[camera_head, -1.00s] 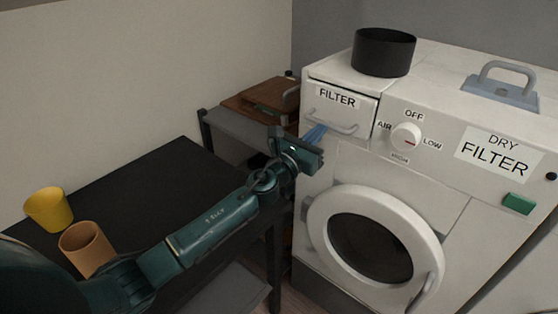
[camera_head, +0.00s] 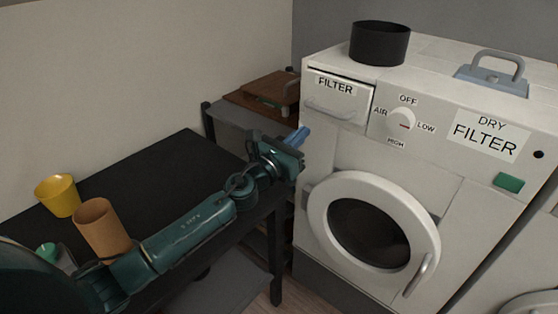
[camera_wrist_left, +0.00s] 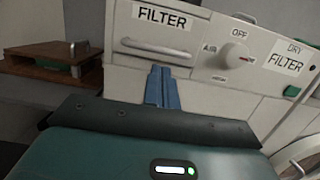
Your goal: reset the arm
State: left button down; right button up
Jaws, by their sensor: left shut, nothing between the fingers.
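My left arm, dark green, reaches in from the lower left over the black table in the head view. My left gripper (camera_head: 299,136) has blue fingers that are shut with nothing between them. It is just left of the white dryer's (camera_head: 455,190) front, below and left of the FILTER drawer (camera_head: 337,97). In the left wrist view the shut fingers (camera_wrist_left: 162,88) point at the dryer front, below the FILTER drawer handle (camera_wrist_left: 156,47). Contact with the dryer cannot be told. My right gripper is not in view.
A yellow cup (camera_head: 58,195) and a tan cup (camera_head: 102,228) stand on the black table (camera_head: 165,170). A black pot (camera_head: 380,43) and a grey-blue handled object (camera_head: 492,75) sit on the dryer. A wooden board (camera_head: 262,98) lies on the shelf behind.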

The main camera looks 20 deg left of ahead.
pick_arm(q)
jog(key=s+f+m+g+y+p, duration=0.1)
jog(key=s+f+m+g, duration=0.1)
jog(key=s+f+m, duration=0.5)
jog(key=s+d+f+m+g+y+p, duration=0.1)
jog(key=s+f+m+g, duration=0.2)
jog(key=s+f+m, duration=0.5)
jog(key=s+d+f+m+g+y+p, duration=0.1)
jog(key=s+f+m+g, duration=0.2)
jog(key=s+f+m, duration=0.4)
jog(key=s+m, duration=0.9)
jog(key=m, duration=0.4)
jog(key=shift+f+y+p, duration=0.2)
jog(key=shift+y+p, duration=0.1)
jog(key=shift+p, duration=0.1)
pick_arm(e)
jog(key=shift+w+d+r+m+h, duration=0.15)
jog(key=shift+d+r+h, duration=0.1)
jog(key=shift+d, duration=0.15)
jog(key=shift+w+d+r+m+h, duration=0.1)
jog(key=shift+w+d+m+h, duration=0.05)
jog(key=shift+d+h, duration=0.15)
pick_arm(q)
jog(key=shift+s, duration=0.1)
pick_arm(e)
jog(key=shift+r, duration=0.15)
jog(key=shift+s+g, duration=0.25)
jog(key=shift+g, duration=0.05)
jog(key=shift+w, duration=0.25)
